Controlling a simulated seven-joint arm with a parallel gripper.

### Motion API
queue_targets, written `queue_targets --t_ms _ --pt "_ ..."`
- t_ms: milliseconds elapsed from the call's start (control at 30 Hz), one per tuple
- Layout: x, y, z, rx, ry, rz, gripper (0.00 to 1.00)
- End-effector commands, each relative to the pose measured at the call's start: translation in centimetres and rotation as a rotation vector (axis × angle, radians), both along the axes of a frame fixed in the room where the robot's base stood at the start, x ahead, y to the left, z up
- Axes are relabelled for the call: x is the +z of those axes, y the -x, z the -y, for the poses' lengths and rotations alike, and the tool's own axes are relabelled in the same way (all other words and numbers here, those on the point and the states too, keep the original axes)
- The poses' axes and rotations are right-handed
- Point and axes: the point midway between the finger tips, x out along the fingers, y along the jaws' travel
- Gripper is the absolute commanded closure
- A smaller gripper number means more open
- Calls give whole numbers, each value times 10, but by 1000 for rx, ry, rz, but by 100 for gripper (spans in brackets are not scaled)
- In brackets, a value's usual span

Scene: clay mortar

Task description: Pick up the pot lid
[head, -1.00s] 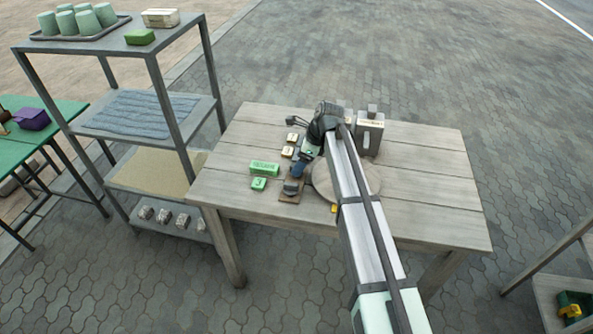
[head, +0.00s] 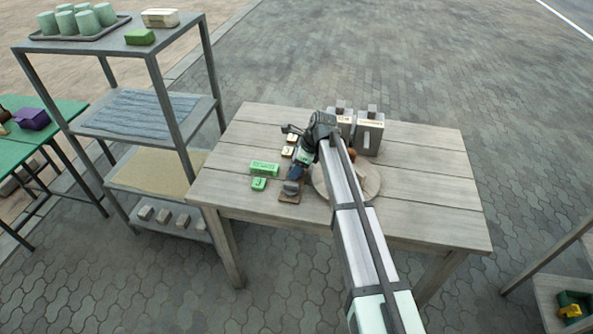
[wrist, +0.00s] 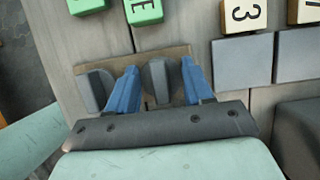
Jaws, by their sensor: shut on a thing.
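Two dark grey rounded pieces stand on a small brown board (wrist: 178,52) in the wrist view. The right piece (wrist: 160,82) is between the blue fingers of my gripper (wrist: 160,88), which are shut on it. The left piece (wrist: 95,88) is outside the left finger. I cannot tell for sure whether the gripped piece is the pot lid. In the head view, my gripper (head: 295,176) reaches down at the brown board (head: 289,198) on the wooden table, and partly hides the pieces.
Green blocks (head: 264,168) lie left of my gripper, with lettered tiles (head: 287,152) behind. A round wooden disc (head: 370,186) lies partly under my arm. Grey labelled boxes (head: 369,134) stand at the back. The table's right side is clear. A shelf (head: 178,44) stands left.

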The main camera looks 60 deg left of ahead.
Motion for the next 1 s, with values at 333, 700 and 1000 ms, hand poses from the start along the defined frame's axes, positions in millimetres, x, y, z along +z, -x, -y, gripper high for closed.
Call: queue_targets --t_ms 333,700,1000 --pt "1 0 0 0 0 0 79" --pt "45 0 -1 -1 -2 1 79" --pt "70 25 27 0 1 -1 79"
